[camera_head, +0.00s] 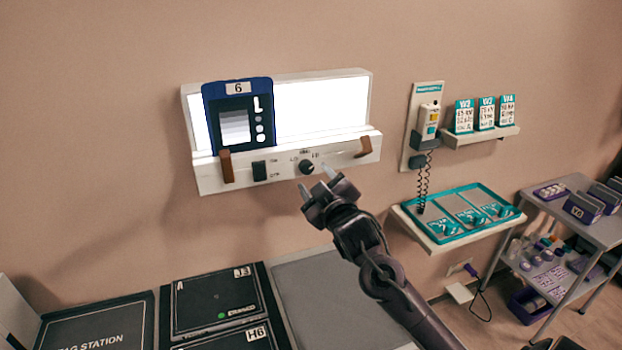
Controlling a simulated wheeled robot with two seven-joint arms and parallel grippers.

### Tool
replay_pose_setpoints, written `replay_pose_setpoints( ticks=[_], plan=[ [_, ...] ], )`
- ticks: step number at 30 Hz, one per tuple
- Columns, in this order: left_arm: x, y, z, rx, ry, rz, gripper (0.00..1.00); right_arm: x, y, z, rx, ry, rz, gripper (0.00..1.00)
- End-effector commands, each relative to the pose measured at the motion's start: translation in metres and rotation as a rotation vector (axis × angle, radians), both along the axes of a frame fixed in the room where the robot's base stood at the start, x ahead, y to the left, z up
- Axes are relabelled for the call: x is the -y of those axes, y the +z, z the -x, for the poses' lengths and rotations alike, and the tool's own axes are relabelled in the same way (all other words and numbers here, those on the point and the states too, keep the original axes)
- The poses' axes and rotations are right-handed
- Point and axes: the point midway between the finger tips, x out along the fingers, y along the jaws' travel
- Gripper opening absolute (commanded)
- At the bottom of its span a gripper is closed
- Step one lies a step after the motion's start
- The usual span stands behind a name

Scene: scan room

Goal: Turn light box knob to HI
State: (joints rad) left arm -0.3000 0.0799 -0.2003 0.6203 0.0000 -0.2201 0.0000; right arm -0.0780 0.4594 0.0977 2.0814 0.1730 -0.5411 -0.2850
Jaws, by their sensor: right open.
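The light box (320,107) is mounted on the wall, its screen lit white. Its black round knob (306,167) sits on the lower front panel, with small labels above it, LO to the left and HI to the right. The pointer's exact direction is too small to tell. A black switch (259,171) is left of the knob. My right gripper (317,180) is open and empty, its fingertips just below and in front of the knob. Whether they touch it I cannot tell. My left gripper is not in view.
Right are a wall handset (428,120), a shelf with a teal tray (443,238) and a grey cart (590,228). Black cassettes (215,295) lie below.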

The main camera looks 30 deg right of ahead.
Motion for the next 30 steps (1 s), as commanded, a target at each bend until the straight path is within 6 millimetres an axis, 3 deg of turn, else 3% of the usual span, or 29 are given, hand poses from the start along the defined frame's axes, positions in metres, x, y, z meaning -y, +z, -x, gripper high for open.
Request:
replay_pose_setpoints(
  ticks=[3,9,25,28,30],
  plan=[
    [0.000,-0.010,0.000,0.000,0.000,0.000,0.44,-0.005,-0.004,0.019,-0.001,0.001,0.000,0.52],
    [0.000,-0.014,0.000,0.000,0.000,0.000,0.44,-0.009,-0.001,0.035,-0.001,0.001,0.000,0.52],
    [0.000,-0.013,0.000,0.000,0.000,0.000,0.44,-0.009,0.000,0.035,-0.002,0.001,-0.001,0.52],
    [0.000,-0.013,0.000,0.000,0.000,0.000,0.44,-0.014,-0.012,0.038,-0.037,0.003,-0.023,0.52],
    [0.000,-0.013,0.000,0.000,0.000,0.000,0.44,-0.024,-0.033,0.044,-0.104,0.006,-0.067,0.52]
  ],
)
